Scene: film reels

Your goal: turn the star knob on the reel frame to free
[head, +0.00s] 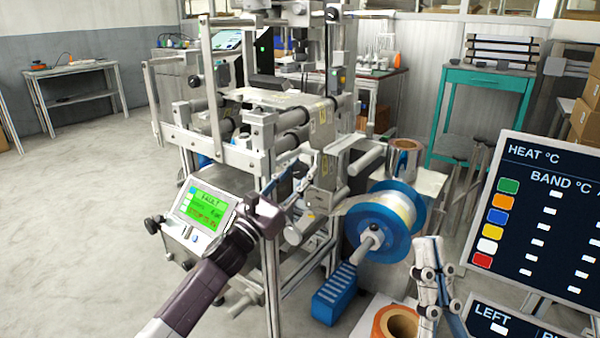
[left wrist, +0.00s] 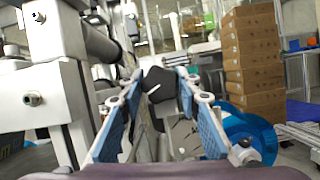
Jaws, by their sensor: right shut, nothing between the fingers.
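In the left wrist view, the dark star knob (left wrist: 160,86) with a pale line on its face is ahead, framed by the tips of my left gripper (left wrist: 161,78). The two blue-padded fingers are spread, one on each side of the knob. I cannot tell whether they touch it. In the head view, my left gripper (head: 302,174) reaches into the front of the metal reel frame (head: 262,140), and hides the knob there. My right gripper (head: 430,246) is shut and empty at the lower right, pointing upward.
A green-lit screen (head: 207,208) reading FAULT stands left of my left forearm. A blue reel (head: 420,212) with clear film sits on a shaft right of the frame. A blue slotted box (head: 334,294) is below. A dark HEAT board (head: 535,215) stands far right. Open floor is at left.

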